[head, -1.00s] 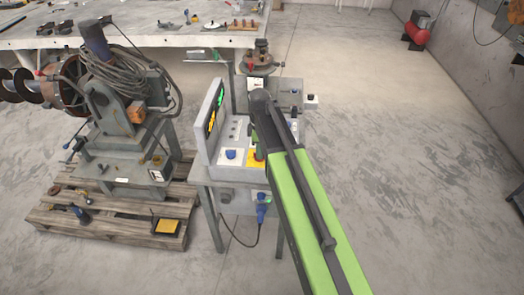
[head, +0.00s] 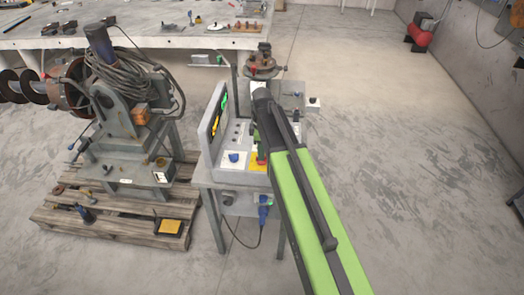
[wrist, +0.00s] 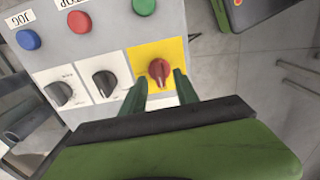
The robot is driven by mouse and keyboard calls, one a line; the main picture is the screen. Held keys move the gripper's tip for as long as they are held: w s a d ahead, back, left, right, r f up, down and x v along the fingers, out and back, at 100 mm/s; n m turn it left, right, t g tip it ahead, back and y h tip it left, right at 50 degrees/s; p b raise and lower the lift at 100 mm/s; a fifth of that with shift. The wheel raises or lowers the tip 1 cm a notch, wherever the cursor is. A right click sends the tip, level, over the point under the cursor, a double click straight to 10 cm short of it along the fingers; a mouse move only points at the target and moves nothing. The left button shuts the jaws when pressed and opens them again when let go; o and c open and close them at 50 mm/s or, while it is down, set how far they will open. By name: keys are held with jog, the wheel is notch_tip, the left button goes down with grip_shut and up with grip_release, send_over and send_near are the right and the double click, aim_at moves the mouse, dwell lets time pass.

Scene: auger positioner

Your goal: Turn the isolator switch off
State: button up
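The isolator switch is a red rotary knob (wrist: 159,72) on a yellow plate (wrist: 140,54) at the panel's right side in the wrist view. The knob's handle stands roughly upright in that picture. My gripper (wrist: 160,88) is open, its two green fingers pointing at the yellow plate, one to each side of the knob's lower end. I cannot tell whether they touch the knob. In the head view the yellow plate (head: 257,167) is partly hidden by my arm, at the front of the grey control box (head: 228,172).
Beside the yellow plate are two black rotary knobs (wrist: 105,83) (wrist: 60,93). Blue (wrist: 28,40), red (wrist: 79,21) and green (wrist: 143,7) buttons lie beyond. An upright display panel (head: 216,122) stands at the box's left. A machine on a pallet (head: 110,230) is further left. Floor at right is clear.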

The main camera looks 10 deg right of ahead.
notch_tip(320, 180, up, 15)
jog(key=p, duration=1.3)
jog(key=shift+f, duration=0.15)
jog(key=s+f+m+b, duration=1.2)
jog(key=s+m, duration=0.2)
jog(key=shift+s+d+f+m, duration=0.25)
jog(key=shift+d+f+m, duration=0.05)
jog(key=shift+f, duration=0.05)
